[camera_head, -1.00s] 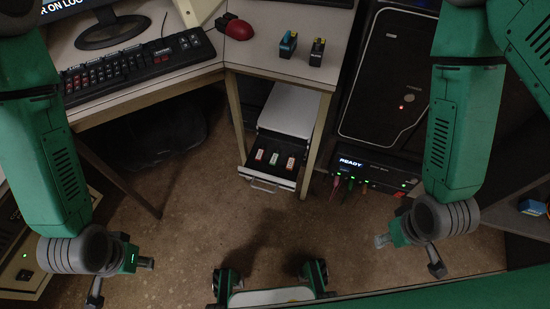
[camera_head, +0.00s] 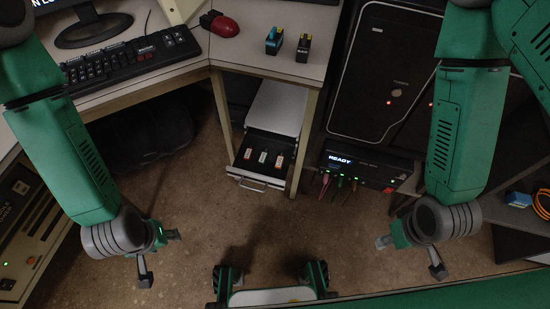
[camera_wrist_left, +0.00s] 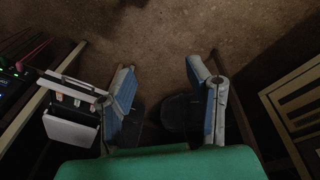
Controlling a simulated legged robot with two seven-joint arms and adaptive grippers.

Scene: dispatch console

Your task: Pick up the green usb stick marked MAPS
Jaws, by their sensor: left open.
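An open drawer (camera_head: 262,180) under the desk holds three small sticks in a row. The middle stick (camera_head: 263,156) looks pale green; the left stick (camera_head: 248,154) and right stick (camera_head: 279,161) look reddish. No MAPS lettering is legible. My left gripper (camera_head: 160,258) is open and empty, left of the drawer and apart from it. In the left wrist view its fingers (camera_wrist_left: 158,75) are spread over bare floor, with the drawer (camera_wrist_left: 75,83) beyond the left finger. My right gripper (camera_head: 410,256) has its fingers apart and empty, right of the drawer.
A desk leg (camera_head: 304,140) stands close to the drawer's right side. A box reading READY (camera_head: 365,168) with cables is to the right, below a black computer tower (camera_head: 385,75). The desk (camera_head: 240,60) overhangs behind. The floor (camera_head: 255,220) before the drawer is clear.

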